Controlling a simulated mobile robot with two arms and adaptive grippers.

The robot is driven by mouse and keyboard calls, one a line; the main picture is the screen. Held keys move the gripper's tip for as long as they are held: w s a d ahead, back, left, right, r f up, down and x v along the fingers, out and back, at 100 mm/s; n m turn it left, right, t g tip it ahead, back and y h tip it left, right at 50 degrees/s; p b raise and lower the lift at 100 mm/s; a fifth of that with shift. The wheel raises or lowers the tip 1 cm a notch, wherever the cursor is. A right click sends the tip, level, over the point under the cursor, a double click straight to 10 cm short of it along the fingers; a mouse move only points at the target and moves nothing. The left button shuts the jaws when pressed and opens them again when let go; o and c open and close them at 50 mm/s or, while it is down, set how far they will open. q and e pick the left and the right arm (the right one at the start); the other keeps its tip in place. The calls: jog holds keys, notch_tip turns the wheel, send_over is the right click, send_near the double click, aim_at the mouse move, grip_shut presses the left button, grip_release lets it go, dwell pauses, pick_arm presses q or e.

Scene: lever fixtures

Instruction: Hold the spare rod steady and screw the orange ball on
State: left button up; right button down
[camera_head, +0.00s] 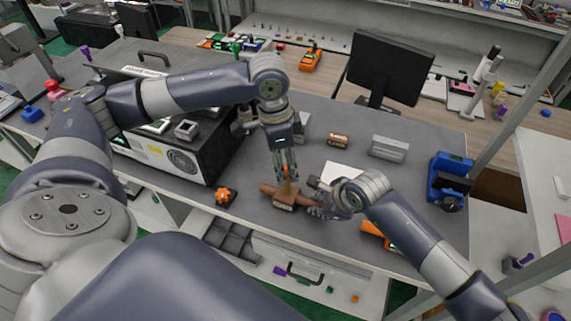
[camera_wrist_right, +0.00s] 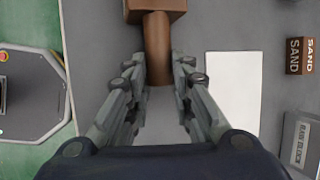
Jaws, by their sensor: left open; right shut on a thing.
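A brown rod (camera_head: 268,188) runs through a brown block (camera_head: 284,203) with a small label, on the grey bench top. In the right wrist view the rod (camera_wrist_right: 157,45) sticks out of the block (camera_wrist_right: 155,6) toward me. My right gripper (camera_head: 318,207) is shut on this rod's right end, with its fingers (camera_wrist_right: 159,75) on either side. My left gripper (camera_head: 288,182) points straight down over the block, jaws open. A small orange piece (camera_head: 287,170) shows between its fingers; the fingers hide most of it, and I cannot tell whether it is the ball.
A black case (camera_head: 180,158) stands further left. A white sheet (camera_head: 342,172), a brown SAND block (camera_head: 338,140), a grey box (camera_head: 388,149) and a monitor (camera_head: 390,75) are to the right and behind.

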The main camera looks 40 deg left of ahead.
pick_arm(q)
notch_tip(320, 180, up, 10)
jog(key=shift+s+a+r, duration=0.15)
jog(key=shift+s+a, duration=0.3)
dwell(0.4)
jog(key=f+m, duration=0.4)
jog(key=d+f+m, duration=0.1)
jog(key=f+m, duration=0.3)
jog(key=w+d+f+m+g+y, duration=0.1)
jog(key=f+m, duration=0.3)
jog(key=shift+f, duration=0.1)
dwell(0.7)
